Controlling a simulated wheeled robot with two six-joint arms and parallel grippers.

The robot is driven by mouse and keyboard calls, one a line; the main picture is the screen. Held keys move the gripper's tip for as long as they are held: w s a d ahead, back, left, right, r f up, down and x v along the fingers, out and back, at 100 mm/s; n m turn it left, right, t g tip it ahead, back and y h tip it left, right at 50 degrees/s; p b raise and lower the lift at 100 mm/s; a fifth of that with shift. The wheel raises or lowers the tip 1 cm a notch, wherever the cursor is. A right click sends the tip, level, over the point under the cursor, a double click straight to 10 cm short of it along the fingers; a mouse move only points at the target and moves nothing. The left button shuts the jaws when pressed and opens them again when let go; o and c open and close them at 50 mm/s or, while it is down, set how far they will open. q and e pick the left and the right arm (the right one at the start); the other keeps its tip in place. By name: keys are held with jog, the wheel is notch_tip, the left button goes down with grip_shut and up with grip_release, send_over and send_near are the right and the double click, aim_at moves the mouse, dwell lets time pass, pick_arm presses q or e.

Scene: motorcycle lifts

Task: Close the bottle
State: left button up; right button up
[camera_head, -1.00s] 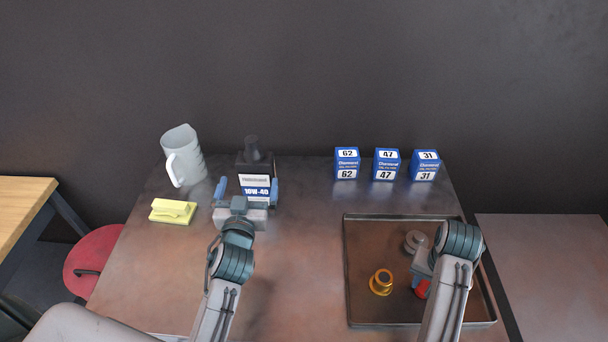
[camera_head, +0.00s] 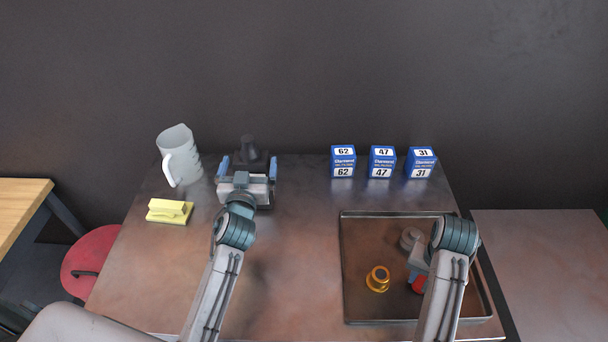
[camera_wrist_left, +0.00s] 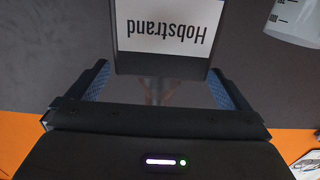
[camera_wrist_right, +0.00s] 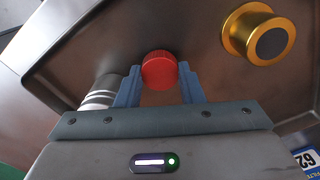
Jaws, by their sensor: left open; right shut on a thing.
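The dark bottle (camera_head: 249,147) stands upright near the table's back left. In the left wrist view its "Hobstrand" label (camera_wrist_left: 163,28) shows upside down. My left gripper (camera_head: 248,168) is open, one blue finger towards each side of the bottle; I see no clear contact. The gripper hides the bottle's lower part in the head view. The red cap (camera_head: 419,285) is at the tray's right side, partly hidden by my right arm. In the right wrist view my right gripper (camera_wrist_right: 159,82) is shut on the red cap (camera_wrist_right: 158,68).
The tray (camera_head: 364,242) also holds a gold part (camera_head: 378,278) and a silver part (camera_head: 411,238). Blue boxes (camera_head: 383,162) stand at the back. A jug (camera_head: 181,160) and yellow sponge-like block (camera_head: 169,211) are left of the bottle. The table's middle is clear.

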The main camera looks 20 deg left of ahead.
pick_arm(q)
jog(key=x, duration=0.5)
jog(key=shift+w+a+f, duration=0.1)
jog(key=shift+w+a, duration=0.05)
pick_arm(e)
jog(key=shift+r, duration=0.15)
pick_arm(q)
jog(key=c, duration=1.6)
jog(key=shift+c, duration=1.2)
jog(key=shift+r+p, duration=0.25)
jog(key=shift+p, duration=0.05)
pick_arm(e)
jog(key=shift+r, duration=0.15)
